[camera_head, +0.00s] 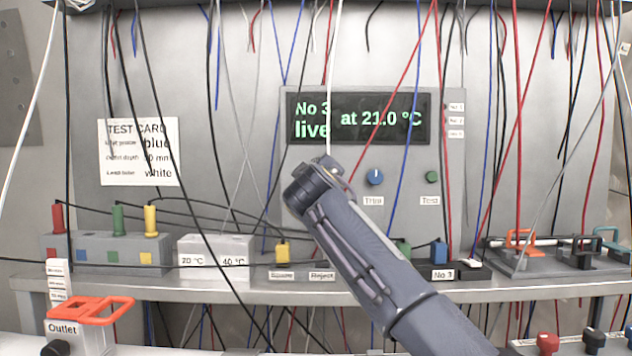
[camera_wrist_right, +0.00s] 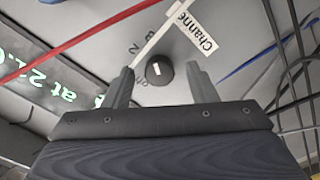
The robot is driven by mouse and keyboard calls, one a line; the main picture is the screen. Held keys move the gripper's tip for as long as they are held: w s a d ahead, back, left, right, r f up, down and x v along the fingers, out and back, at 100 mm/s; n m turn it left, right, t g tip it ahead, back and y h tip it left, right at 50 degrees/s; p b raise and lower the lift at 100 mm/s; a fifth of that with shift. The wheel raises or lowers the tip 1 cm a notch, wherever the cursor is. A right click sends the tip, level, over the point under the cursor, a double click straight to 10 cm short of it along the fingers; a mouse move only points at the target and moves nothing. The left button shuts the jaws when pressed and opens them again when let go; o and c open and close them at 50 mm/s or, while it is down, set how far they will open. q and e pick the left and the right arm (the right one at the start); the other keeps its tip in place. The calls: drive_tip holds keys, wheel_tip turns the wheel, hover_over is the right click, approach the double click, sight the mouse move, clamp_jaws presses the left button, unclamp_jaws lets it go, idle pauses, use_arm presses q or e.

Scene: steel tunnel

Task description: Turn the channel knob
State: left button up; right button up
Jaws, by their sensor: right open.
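The channel knob (camera_wrist_right: 158,73) is a round black knob with a white mark, on the grey panel. In the right wrist view a partly cut-off label reading "Channe" (camera_wrist_right: 193,32) is beside it. My right gripper (camera_wrist_right: 160,68) is open, its two fingers on either side of the knob in that view; I cannot tell whether they touch it. In the head view my right arm reaches up to the panel, and its wrist and gripper (camera_head: 325,172) hide the knob. The display (camera_head: 358,119) reads "No 3 live at 21.0 °C". My left gripper is not in view.
A blue knob (camera_head: 376,177) and a green button (camera_head: 432,177) are right of my gripper. Many loose wires hang before the panel, and a red one (camera_head: 393,82) passes close to my gripper. A shelf (camera_head: 200,288) with plugs and blocks runs below.

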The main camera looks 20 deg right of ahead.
drive_tip(key=b+v, duration=0.2)
drive_tip(key=v, duration=0.5)
drive_tip(key=shift+s+a, duration=0.1)
drive_tip(key=shift+s, duration=0.05)
